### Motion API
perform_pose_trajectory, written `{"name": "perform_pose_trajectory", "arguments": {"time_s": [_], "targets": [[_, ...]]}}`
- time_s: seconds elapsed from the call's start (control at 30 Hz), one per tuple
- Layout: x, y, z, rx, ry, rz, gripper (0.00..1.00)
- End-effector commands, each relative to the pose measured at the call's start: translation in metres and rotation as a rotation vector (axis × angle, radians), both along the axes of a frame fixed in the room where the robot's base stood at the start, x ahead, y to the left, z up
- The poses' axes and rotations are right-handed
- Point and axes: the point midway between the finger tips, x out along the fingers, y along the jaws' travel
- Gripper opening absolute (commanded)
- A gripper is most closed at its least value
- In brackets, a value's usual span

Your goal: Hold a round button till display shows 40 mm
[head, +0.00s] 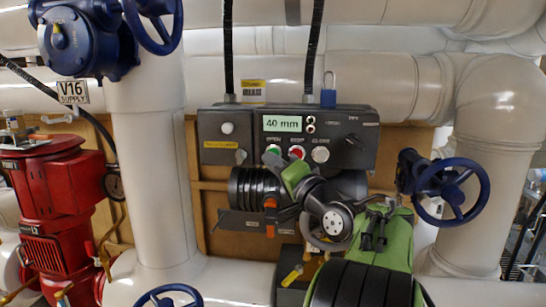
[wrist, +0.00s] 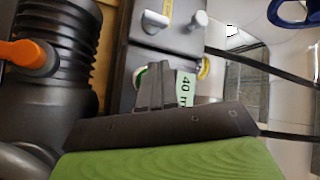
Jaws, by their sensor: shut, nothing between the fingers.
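A dark control box (head: 360,118) on the wall has a lit display (head: 283,123) reading "40 mm". Below the display sit a green button (head: 273,150), a red button (head: 297,152) and a pale round button (head: 320,154). In the wrist view the display (wrist: 185,88) is partly hidden by my gripper (wrist: 154,68), and a bit of the green button (wrist: 140,77) shows beside the fingers. The fingers are shut with nothing between them, close to the button row. I cannot tell whether they touch a button. In the head view my arm hides the fingertips.
A white knob (head: 227,128) sits on the box's left part. A blue padlock (head: 328,92) is on top. A blue handwheel valve (head: 452,190) stands at the right, a red machine (head: 55,215) at the left. White pipes surround the box.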

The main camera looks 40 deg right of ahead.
Motion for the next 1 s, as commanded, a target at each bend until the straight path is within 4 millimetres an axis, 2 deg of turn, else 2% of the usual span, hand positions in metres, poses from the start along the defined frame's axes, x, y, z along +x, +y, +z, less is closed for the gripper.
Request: {"name": "perform_pose_trajectory", "arguments": {"time_s": [0.4, 1.0], "targets": [[-0.025, 0.032, -0.003, 0.000, -0.001, 0.001, 0.00], [-0.024, 0.036, -0.003, -0.005, 0.010, 0.004, 0.00]]}}
